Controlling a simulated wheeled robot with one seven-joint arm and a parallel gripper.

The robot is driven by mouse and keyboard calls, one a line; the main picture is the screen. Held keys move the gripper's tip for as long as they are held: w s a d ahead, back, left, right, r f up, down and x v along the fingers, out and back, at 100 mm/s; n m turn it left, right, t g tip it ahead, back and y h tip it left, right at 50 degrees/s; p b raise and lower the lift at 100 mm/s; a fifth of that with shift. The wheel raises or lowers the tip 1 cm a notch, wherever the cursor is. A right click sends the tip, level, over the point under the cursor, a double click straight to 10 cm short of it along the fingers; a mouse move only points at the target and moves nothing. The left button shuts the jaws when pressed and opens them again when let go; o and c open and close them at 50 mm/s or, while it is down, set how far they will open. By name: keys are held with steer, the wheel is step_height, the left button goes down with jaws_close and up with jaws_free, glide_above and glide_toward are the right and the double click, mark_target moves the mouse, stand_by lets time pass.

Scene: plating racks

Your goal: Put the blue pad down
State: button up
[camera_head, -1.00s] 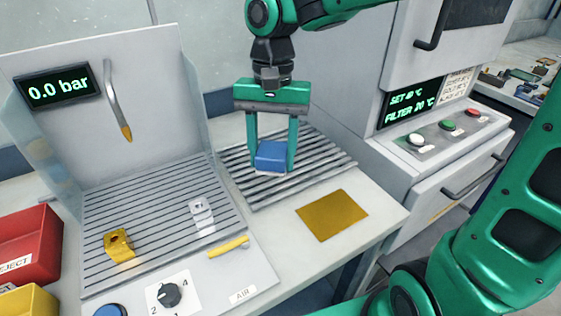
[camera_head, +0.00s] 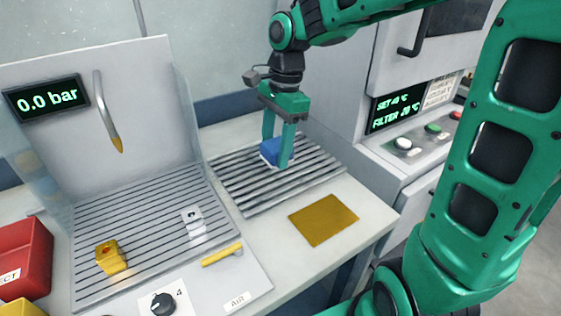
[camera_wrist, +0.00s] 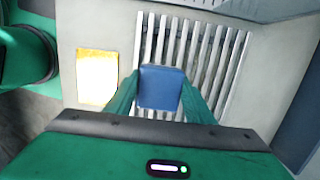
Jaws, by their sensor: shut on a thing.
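The blue pad (camera_head: 271,150) is between the two fingers of my gripper (camera_head: 277,160), which is shut on it. In the head view the pad is low over the grey slatted rack (camera_head: 318,168), with a pale underside edge showing. I cannot tell whether it touches the slats. In the wrist view the blue pad (camera_wrist: 161,87) is held between the fingertips of my gripper (camera_wrist: 160,95), with the slats of the rack (camera_wrist: 222,60) around and beyond it.
A brass-coloured plate (camera_head: 323,220) lies on the bench in front of the rack. To the left, a slatted air station (camera_head: 150,240) holds a yellow block (camera_head: 110,258) and a silver block (camera_head: 191,222). A red bin (camera_head: 22,250) is far left. A control cabinet (camera_head: 395,160) stands right.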

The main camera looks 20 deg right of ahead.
glide_above(285, 170)
step_height(285, 170, down, 3)
steer(key=shift+f, duration=2.15)
steer(key=o, duration=1.1)
steer(key=shift+f, duration=0.1)
step_height(285, 170, up, 12)
steer(key=d, duration=0.2)
steer(key=s+d+f+n, duration=0.2)
steer(key=s+d, duration=0.3)
steer(key=s, duration=0.3)
steer(key=s+d+f+n+h, duration=0.1)
steer(key=s+d+f+n, duration=0.2)
steer(key=s, duration=0.6)
steer(key=s+d+f+n, duration=0.3)
steer(key=s+d, duration=0.3)
steer(key=s, duration=0.3)
steer(key=shift+s+d+n, duration=0.15)
steer(key=shift+d+n, duration=0.25)
steer(key=shift+n, duration=0.3)
